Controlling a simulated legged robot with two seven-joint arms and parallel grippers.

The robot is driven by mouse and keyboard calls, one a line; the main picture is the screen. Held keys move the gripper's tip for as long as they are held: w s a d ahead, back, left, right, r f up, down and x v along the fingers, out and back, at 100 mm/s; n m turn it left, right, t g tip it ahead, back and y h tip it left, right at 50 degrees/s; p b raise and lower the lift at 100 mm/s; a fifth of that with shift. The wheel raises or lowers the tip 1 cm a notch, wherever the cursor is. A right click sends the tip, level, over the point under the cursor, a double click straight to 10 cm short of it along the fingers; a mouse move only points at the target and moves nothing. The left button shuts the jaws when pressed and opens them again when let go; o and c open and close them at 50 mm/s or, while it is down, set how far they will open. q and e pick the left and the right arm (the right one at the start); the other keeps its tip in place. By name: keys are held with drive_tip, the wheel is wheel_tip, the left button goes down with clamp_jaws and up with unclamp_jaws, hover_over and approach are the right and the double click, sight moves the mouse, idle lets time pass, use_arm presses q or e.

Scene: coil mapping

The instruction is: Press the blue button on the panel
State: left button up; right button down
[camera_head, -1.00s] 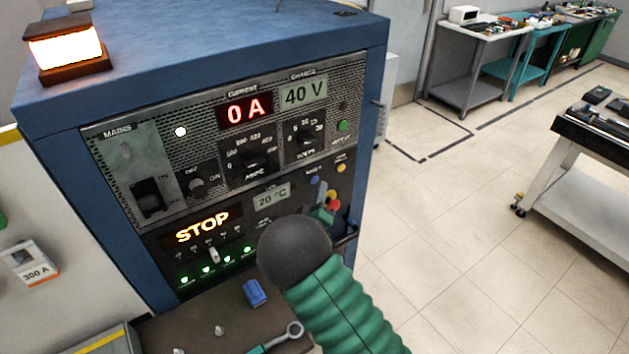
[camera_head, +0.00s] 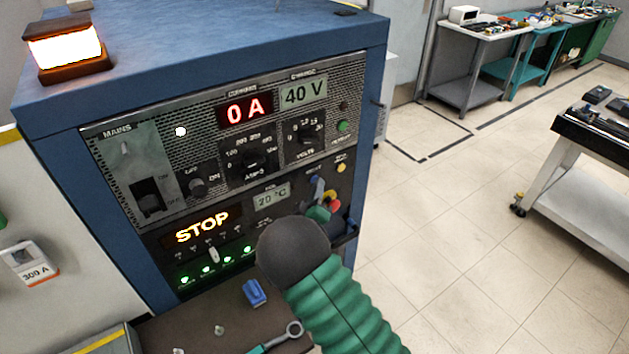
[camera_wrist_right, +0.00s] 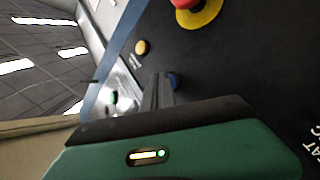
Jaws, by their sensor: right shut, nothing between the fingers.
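The blue button (camera_head: 314,179) sits on the dark lower right part of the panel (camera_head: 245,145). My right gripper (camera_head: 318,186) is shut and empty, with its fingertips at the blue button. The green wrist hides part of the panel. My left gripper is not in view.
A red button on a yellow ring (camera_head: 334,200) and a small yellow button (camera_head: 341,168) are close by. A lit lamp (camera_head: 65,50) stands on the blue cabinet.

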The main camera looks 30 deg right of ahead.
drive_tip(key=shift+w, duration=0.15)
idle(0.3)
drive_tip(key=shift+s+d, duration=0.1)
drive_tip(key=shift+s, duration=0.7)
drive_tip(key=s+p, duration=0.1)
drive_tip(key=s, duration=0.4)
drive_tip(key=shift+d, duration=0.2)
idle(0.4)
